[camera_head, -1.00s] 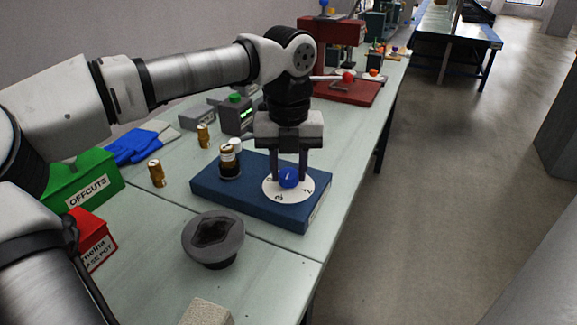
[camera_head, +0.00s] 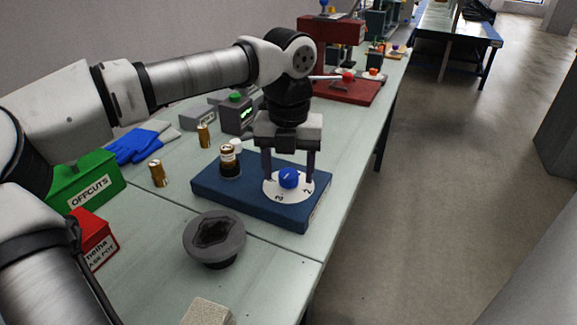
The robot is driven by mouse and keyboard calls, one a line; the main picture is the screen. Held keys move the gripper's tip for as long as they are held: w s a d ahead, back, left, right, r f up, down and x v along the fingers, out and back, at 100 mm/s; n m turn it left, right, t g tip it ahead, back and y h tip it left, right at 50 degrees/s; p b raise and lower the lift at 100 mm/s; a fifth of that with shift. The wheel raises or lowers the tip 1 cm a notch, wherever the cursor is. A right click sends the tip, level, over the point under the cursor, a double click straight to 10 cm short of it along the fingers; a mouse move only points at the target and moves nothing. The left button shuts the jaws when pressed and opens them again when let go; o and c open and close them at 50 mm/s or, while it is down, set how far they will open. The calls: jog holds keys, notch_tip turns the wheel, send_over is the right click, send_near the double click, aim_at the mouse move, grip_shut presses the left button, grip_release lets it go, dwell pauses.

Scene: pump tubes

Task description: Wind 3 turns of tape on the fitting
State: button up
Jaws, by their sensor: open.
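A blue knob (camera_head: 289,179) sits in the middle of a white numbered dial (camera_head: 271,191) on a blue base (camera_head: 240,198). A dark and brass-coloured fitting (camera_head: 230,165) stands upright on the base, left of the dial. A white roll-like piece (camera_head: 236,146), probably the tape, is at its top; I cannot count any turns. My gripper (camera_head: 289,176) points straight down over the dial. Its fingers are spread apart, one on each side of the knob, with visible gaps. Nothing is held.
Two loose brass fittings (camera_head: 158,173) stand left of the base. A grey bowl-like container (camera_head: 215,239) stands in front. A green offcuts box (camera_head: 82,181) and a red box (camera_head: 95,240) are at left. A grey device (camera_head: 236,115) and a red press (camera_head: 345,88) are behind.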

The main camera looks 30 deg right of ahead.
aim_at(289, 173)
notch_tip(289, 173, up, 14)
jog(key=p, duration=0.1)
jog(key=shift+s+f, duration=0.1)
jog(key=shift+f, duration=0.05)
dwell(0.3)
